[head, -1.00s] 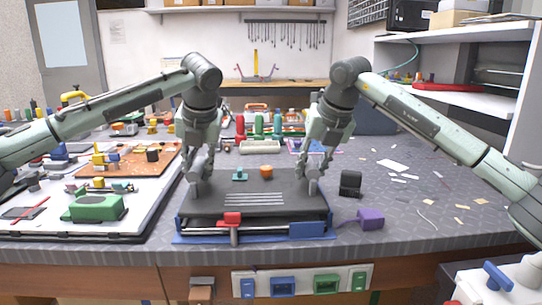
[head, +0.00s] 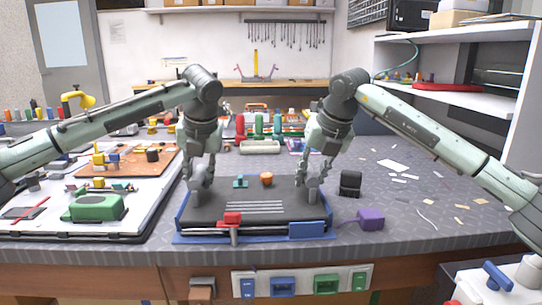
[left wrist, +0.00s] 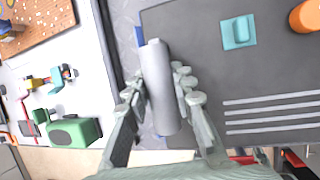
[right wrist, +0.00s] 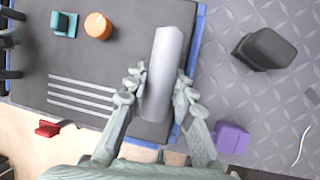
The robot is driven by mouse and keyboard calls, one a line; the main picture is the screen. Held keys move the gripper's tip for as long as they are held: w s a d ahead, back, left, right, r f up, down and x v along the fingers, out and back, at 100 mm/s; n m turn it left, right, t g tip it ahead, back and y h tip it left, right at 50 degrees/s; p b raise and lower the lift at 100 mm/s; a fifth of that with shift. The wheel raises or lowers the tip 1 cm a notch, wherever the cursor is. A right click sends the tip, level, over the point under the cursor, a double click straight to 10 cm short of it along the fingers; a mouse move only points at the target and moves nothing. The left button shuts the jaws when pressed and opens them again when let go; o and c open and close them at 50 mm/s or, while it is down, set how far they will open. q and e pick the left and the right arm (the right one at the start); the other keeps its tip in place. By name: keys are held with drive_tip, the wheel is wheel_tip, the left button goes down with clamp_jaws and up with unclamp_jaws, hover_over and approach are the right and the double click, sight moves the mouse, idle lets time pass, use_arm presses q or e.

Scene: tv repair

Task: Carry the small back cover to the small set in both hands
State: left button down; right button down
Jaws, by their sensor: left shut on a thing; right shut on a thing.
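The small back cover (head: 255,212) is a dark grey panel with light slots, a teal block and an orange knob on top. It lies flat over the blue-edged small set (head: 200,239) on the bench; I cannot tell whether it is fully seated. My left gripper (head: 197,190) is shut on the cover's left grey grip, a pale bar (left wrist: 158,85) between its fingers in the left wrist view. My right gripper (head: 312,190) is shut on the right grip, a similar bar (right wrist: 164,75) in the right wrist view. The cover hides most of the set.
A red clamp-like piece (head: 232,219) stands at the set's front edge. A black block (head: 350,183) and a purple block (head: 370,218) lie to the right. A white tray (head: 130,232) with a green part (head: 95,208) is at left. Bottles stand behind.

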use_arm(q)
drive_tip(key=shift+a+f, duration=0.1)
use_arm(e)
drive_tip(key=shift+d+f, duration=0.1)
drive_tip(key=shift+f, duration=0.1)
use_arm(q)
drive_tip(key=c, duration=1.2)
unclamp_jaws()
drive_tip(key=shift+f, duration=0.1)
use_arm(e)
drive_tip(key=c, duration=1.2)
unclamp_jaws()
drive_tip(key=shift+f, duration=0.1)
use_arm(q)
drive_tip(key=shift+o, duration=0.4)
use_arm(e)
drive_tip(key=shift+o, duration=0.4)
use_arm(q)
drive_tip(key=o, duration=0.4)
use_arm(e)
drive_tip(key=o, duration=0.4)
